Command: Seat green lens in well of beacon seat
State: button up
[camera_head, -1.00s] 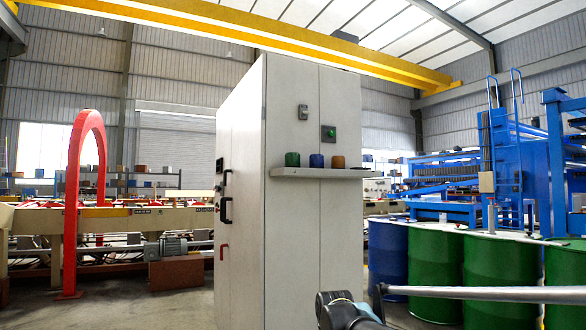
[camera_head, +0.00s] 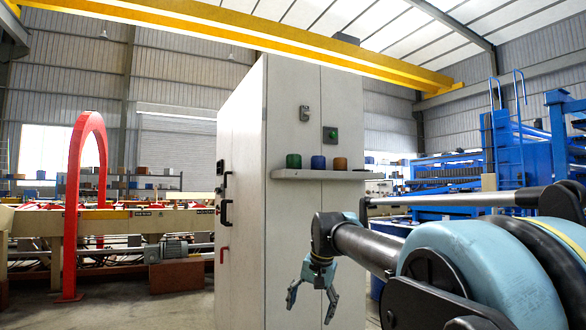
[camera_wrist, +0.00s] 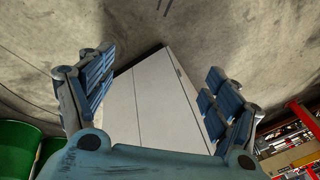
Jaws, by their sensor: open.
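A green lens (camera_head: 293,161) stands at the left of a narrow shelf (camera_head: 290,174) on the face of a tall pale cabinet. A blue lens (camera_head: 318,162) and an amber lens (camera_head: 340,163) stand beside it to the right. A small grey box with a green centre (camera_head: 330,134), perhaps the beacon seat, is mounted above the shelf; I cannot make out a well. My gripper (camera_head: 311,301) is open and empty, pointing down below the shelf and in front of the cabinet. In the wrist view, its spread fingers (camera_wrist: 157,92) frame only cabinet and floor.
The cabinet (camera_head: 240,200) has dark handles on its left side. A small grey fitting (camera_head: 304,114) sits higher on its face. A red arch (camera_head: 72,210) and conveyors stand at the left. Blue machinery (camera_head: 460,170) stands at the right. The air before the shelf looks clear.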

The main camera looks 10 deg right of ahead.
jog(key=w+d+r+m+t+y, duration=0.1)
jog(key=w+r+m, duration=0.3)
jog(key=w+r, duration=0.5)
jog(key=w+r+m+t+y, duration=0.1)
jog(key=w+r+m, duration=0.3)
jog(key=r, duration=0.9)
jog(key=w+d+r+m+t+y, duration=0.1)
jog(key=w+r+m, duration=0.3)
jog(key=w+r, duration=0.55)
jog(key=m+t, duration=0.2)
jog(key=m, duration=0.4)
send_near(294, 158)
jog(key=s+f, duration=0.6)
jog(key=s, duration=0.2)
jog(key=w+d+r+m+t, duration=0.25)
jog(key=w+r+m, duration=0.25)
jog(key=r+m, duration=0.3)
jog(key=shift+n+g+y, duration=0.4)
jog(key=shift+n+g, duration=0.05)
jog(key=shift+n, duration=0.15)
jog(key=x, duration=1.1)
jog(key=shift+w+d+r, duration=0.1)
jog(key=shift+w+r, duration=0.25)
jog(key=shift+w, duration=0.1)
jog(key=shift+d+x, duration=0.15)
jog(key=shift+x, duration=1.2)
jog(key=shift+d+x, duration=0.2)
jog(key=shift+x, duration=1.15)
jog(key=shift+w, duration=0.15)
jog(key=shift+c, duration=0.2)
